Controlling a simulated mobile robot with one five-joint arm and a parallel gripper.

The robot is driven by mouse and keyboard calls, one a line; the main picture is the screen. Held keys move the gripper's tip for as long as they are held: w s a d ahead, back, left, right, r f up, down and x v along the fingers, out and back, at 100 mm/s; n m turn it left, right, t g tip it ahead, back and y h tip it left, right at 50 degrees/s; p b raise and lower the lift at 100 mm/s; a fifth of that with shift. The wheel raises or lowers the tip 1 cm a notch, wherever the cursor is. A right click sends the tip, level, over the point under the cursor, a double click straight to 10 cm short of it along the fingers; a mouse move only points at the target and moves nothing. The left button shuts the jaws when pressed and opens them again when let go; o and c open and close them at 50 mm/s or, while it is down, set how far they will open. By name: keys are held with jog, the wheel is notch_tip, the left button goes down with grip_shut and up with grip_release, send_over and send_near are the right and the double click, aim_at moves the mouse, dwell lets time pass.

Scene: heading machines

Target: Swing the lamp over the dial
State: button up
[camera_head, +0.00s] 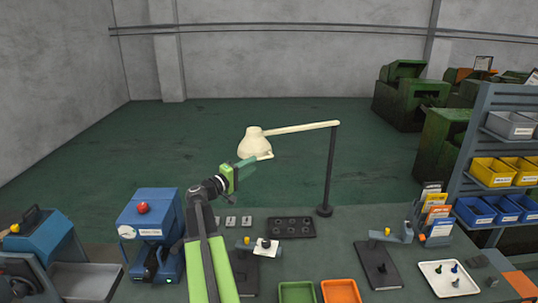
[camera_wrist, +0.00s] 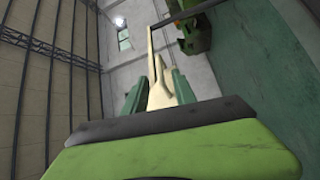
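The cream lamp head (camera_head: 254,140) hangs from a cream arm (camera_head: 300,128) on a dark upright post (camera_head: 329,170), left of that post. My gripper (camera_head: 248,166) is just below the lamp head, reaching up towards its rim. In the wrist view a cream part of the lamp (camera_wrist: 160,88) lies between my two spread teal fingers; whether they press on it I cannot tell. A white round face (camera_head: 266,246), perhaps the dial, shows on a bench stand below, right of my arm. A second gauge stand (camera_head: 378,262) stands further right.
A blue press (camera_head: 152,222) with a red knob and a small gauge (camera_head: 127,232) stands left of my arm. A dark holed block (camera_head: 291,227) lies near the post. Green (camera_head: 297,285) and orange (camera_head: 341,285) trays are at the front. Shelves of bins (camera_head: 498,172) stand right.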

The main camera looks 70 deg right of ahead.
aim_at(268, 154)
jog(key=x, duration=1)
jog(key=shift+d+p, duration=0.3)
jog(key=shift+s, duration=0.1)
grip_shut()
jog(key=shift+r, duration=0.15)
dwell(0.5)
